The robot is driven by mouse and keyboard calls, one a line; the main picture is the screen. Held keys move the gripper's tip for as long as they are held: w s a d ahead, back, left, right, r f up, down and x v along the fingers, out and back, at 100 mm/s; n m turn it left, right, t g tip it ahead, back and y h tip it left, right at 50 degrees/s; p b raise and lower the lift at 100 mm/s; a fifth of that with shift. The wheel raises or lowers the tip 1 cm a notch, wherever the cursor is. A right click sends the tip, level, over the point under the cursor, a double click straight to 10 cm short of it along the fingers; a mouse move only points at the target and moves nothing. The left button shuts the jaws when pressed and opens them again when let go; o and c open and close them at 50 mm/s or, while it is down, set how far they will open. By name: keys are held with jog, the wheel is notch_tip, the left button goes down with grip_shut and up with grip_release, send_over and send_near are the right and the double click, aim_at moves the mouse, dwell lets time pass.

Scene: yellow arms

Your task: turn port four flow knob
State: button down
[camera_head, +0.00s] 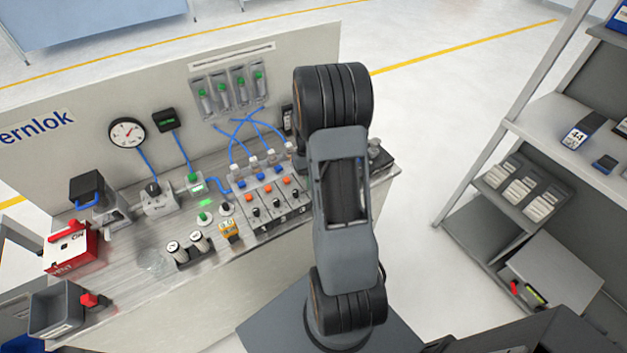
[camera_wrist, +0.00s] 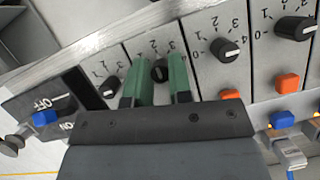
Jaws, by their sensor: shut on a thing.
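In the wrist view, a row of black flow knobs with numbered dials runs across grey panels. My gripper (camera_wrist: 159,78) has green fingers, one on each side of a black knob (camera_wrist: 160,68), and is shut on it. This knob is second from the left in that view. Another black knob (camera_wrist: 109,87) sits to its left, close to the left finger. Two more black knobs (camera_wrist: 228,48) (camera_wrist: 296,28) are to the right, clear of the fingers. I cannot read port numbers. In the head view, my arm hides the gripper and the right end of the valve block (camera_head: 262,216).
Orange buttons (camera_wrist: 287,83) lie right of my fingers. An ON/OFF panel with a blue switch (camera_wrist: 45,118) is at the left. In the head view, blue tubes (camera_head: 233,140), a gauge (camera_head: 127,133) and a red box (camera_head: 70,247) share the bench. A shelf (camera_head: 560,125) stands right.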

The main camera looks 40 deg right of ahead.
dwell(0.3)
jog(key=c, duration=1)
grip_release()
jog(key=shift+c, duration=0.2)
jog(key=shift+r, duration=0.15)
jog(key=b+v, duration=0.1)
jog(key=v, duration=1.2)
jog(key=shift+w+r, duration=0.2)
jog(key=shift+r, duration=0.1)
jog(key=shift+d, duration=0.1)
